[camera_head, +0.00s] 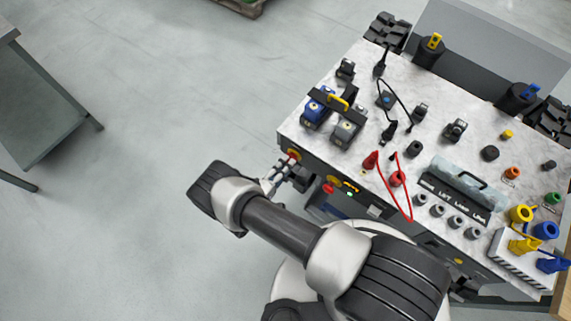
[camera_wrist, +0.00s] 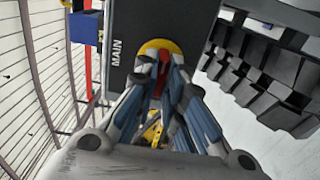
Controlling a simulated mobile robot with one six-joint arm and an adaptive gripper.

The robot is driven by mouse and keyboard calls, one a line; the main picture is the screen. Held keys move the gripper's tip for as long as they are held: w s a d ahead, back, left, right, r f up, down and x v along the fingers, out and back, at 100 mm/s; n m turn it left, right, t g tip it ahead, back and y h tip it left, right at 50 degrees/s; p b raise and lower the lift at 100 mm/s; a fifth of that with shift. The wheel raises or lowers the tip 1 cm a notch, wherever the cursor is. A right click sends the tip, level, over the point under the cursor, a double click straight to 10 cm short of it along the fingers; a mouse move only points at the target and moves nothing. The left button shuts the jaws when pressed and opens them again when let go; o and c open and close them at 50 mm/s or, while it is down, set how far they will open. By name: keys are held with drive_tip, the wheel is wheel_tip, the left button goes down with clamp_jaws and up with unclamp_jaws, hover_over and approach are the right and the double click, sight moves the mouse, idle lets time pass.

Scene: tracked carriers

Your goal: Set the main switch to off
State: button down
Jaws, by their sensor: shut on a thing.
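The main switch shows in the wrist view as a round yellow plate (camera_wrist: 162,46) with a red handle (camera_wrist: 159,80), on a dark panel lettered MAIN. My gripper (camera_wrist: 162,66) is shut on the red handle, its fingers on either side of it. The fingers hide much of the handle and the lower part of the plate. I cannot tell the switch's position marks. In the head view the switch (camera_head: 293,154) is a small red and yellow spot at the left end of the carrier's front side, with my gripper (camera_head: 288,165) right at it.
The carrier's pale top (camera_head: 330,150) bears several joysticks, knobs and plugs. A red cable (camera_head: 408,205) loops over its front edge. A red button (camera_head: 328,188) sits right of the switch. Black tracks (camera_wrist: 270,85) lie at right in the wrist view. Open floor (camera_head: 150,110) lies left.

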drive_tip(key=shift+n+b, duration=4.85)
drive_tip(key=shift+n, duration=4.05)
drive_tip(key=c, duration=1.7)
unclamp_jaws()
